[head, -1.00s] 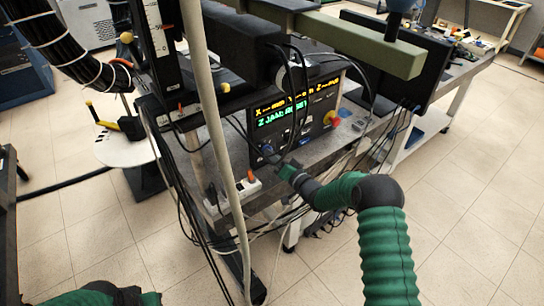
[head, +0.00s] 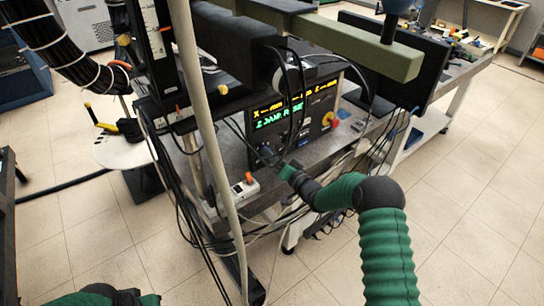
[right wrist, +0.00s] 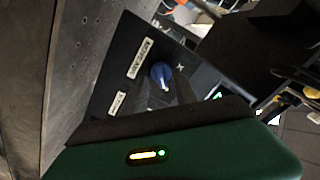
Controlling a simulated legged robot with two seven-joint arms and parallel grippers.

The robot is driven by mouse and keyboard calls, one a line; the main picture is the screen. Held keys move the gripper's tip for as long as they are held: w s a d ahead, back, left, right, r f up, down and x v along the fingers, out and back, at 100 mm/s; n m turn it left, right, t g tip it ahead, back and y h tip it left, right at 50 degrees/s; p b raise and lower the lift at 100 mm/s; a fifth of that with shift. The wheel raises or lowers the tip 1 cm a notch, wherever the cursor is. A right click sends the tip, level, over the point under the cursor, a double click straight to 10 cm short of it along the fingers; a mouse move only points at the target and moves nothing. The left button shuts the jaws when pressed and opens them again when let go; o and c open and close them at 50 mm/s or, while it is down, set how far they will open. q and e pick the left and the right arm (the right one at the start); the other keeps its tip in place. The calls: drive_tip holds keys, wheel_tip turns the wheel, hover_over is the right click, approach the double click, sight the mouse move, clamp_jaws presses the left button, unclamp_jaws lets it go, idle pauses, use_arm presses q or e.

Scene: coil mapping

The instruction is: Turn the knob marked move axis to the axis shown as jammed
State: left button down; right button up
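The control box (head: 262,137) stands on the bench in the head view. Its screen (head: 285,112) has a yellow line of axis readings and a green line that seems to read Z JAM. The blue knob (right wrist: 161,75) with a white pointer shows in the right wrist view, next to a label (right wrist: 140,58) that seems to read MOVE AXIS. An X mark (right wrist: 180,66) is beside it. My right gripper (head: 276,163) is at the lower left of the panel. In the wrist view its dark fingers (right wrist: 166,92) appear apart, either side of the knob; contact is unclear. My left gripper is out of view.
A red-and-yellow button (head: 331,120) is at the panel's right. Black cables hang across the box, and a pale pole (head: 205,120) stands at its left. A power strip (head: 243,188) lies at the bench's front edge. The floor at right is clear.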

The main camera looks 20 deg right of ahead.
drive_tip(key=v, duration=1.6)
drive_tip(key=shift+s+d, duration=0.15)
drive_tip(key=shift+s, duration=0.25)
drive_tip(key=shift+f, duration=0.1)
drive_tip(key=s+a+n+g+h+p, duration=0.1)
drive_tip(key=s+a+n+g+h, duration=0.1)
drive_tip(key=s+g, duration=0.5)
drive_tip(key=s+a+r+n+g+h+p, duration=0.1)
drive_tip(key=s+a+n+g+h, duration=0.2)
drive_tip(key=s, duration=1.5)
drive_tip(key=a+g+h, duration=0.1)
drive_tip(key=a+g, duration=0.2)
drive_tip(key=g, duration=0.1)
drive_tip(key=shift+r+p, duration=0.15)
drive_tip(key=shift+p, duration=0.2)
